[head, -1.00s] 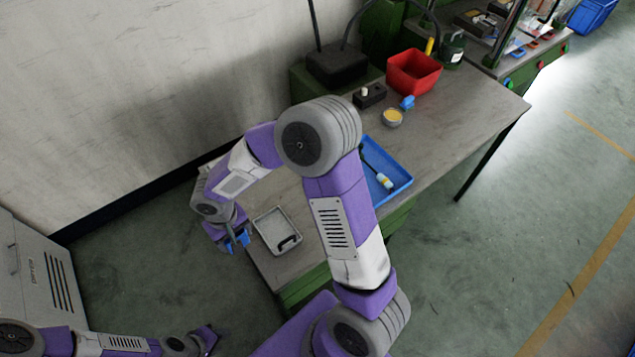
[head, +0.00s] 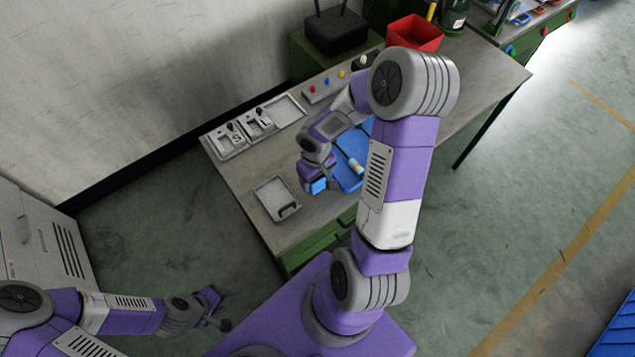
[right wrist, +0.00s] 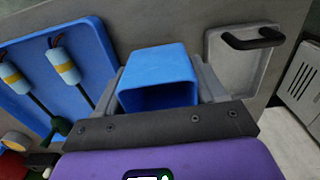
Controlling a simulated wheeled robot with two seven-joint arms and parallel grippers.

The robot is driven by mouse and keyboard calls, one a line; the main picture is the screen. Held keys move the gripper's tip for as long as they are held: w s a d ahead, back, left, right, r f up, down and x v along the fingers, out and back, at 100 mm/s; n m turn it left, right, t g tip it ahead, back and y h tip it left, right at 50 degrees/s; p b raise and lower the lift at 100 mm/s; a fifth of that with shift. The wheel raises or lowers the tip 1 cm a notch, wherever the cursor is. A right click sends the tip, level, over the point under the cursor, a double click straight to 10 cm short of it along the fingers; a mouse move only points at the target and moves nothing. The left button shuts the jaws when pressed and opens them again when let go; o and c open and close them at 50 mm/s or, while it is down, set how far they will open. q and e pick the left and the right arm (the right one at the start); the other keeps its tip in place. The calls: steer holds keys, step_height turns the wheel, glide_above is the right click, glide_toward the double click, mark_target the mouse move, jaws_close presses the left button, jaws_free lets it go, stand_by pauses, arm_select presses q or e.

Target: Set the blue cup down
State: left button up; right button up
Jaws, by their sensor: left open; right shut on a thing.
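The blue cup (head: 319,186) is between the fingers of my right gripper (head: 318,188), which is shut on it. In the head view it hangs over the workbench, between the grey tray with a black handle (head: 275,199) and the blue tray (head: 347,177). In the right wrist view the blue cup (right wrist: 157,78) shows its open end towards the camera, with a finger on each side. Whether its far end touches the bench is hidden. My left gripper (head: 220,308) is open and empty, off the bench at lower left.
The blue tray, partly behind my right arm, holds two tools with banded handles (right wrist: 62,66). Fixtures marked S and L (head: 245,131) and a button box (head: 325,86) line the bench's wall side. A red bin (head: 413,34) stands further back.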

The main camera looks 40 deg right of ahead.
step_height(320, 180, down, 4)
steer(key=shift+s+r+b, duration=0.1)
steer(key=shift+r+b, duration=0.15)
steer(key=shift+b, duration=0.4)
steer(key=shift+f, duration=0.35)
steer(key=shift+f+b, duration=0.15)
steer(key=shift+b, duration=0.15)
steer(key=o, duration=1)
